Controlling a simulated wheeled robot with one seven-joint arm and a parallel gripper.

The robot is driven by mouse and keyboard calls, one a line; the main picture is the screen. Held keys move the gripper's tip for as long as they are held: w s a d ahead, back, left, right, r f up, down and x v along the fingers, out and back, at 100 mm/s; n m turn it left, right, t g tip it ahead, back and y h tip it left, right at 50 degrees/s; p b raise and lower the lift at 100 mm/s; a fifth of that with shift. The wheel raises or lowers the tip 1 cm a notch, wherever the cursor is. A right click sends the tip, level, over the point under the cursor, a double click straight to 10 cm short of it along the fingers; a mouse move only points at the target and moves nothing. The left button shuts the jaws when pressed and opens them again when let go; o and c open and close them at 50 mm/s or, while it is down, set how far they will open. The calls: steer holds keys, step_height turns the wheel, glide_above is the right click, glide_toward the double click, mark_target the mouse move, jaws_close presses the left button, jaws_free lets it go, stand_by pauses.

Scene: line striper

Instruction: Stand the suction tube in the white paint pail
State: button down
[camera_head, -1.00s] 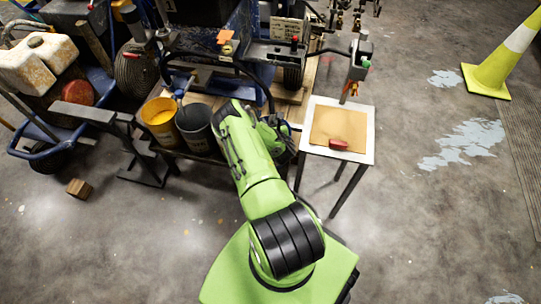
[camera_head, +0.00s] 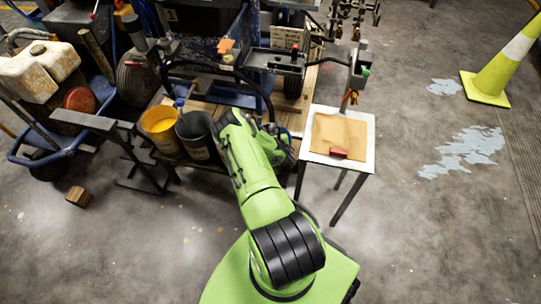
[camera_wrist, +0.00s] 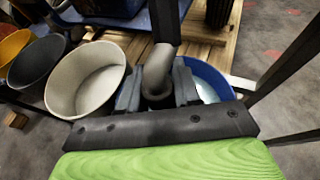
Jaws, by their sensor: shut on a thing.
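In the wrist view my gripper (camera_wrist: 157,92) is shut on the suction tube (camera_wrist: 158,68), a grey bent tube that joins a dark upright length above. A pale, whitish pail (camera_wrist: 62,88) stands just left of the fingers, its wide mouth open and its inside pale. A blue-rimmed pail (camera_wrist: 222,78) with something pale inside lies behind and right of the fingers. The tube's lower end is hidden by the fingers, so I cannot tell whether it is inside a pail. In the head view my arm hides the gripper, the tube and these two pails.
A yellow-paint pail (camera_head: 160,128) and a dark grey pail (camera_head: 197,137) stand left of my arm. A side table (camera_head: 364,160) with a cardboard sheet and a red object (camera_head: 338,153) stands to the right. The striper machine (camera_head: 200,45) is behind. Open floor lies right, near a cone (camera_head: 490,80).

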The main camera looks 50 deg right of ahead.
step_height(320, 180, up, 26)
steer(key=p, duration=1.9)
steer(key=shift+r+p, duration=0.15)
steer(key=shift+p, duration=0.2)
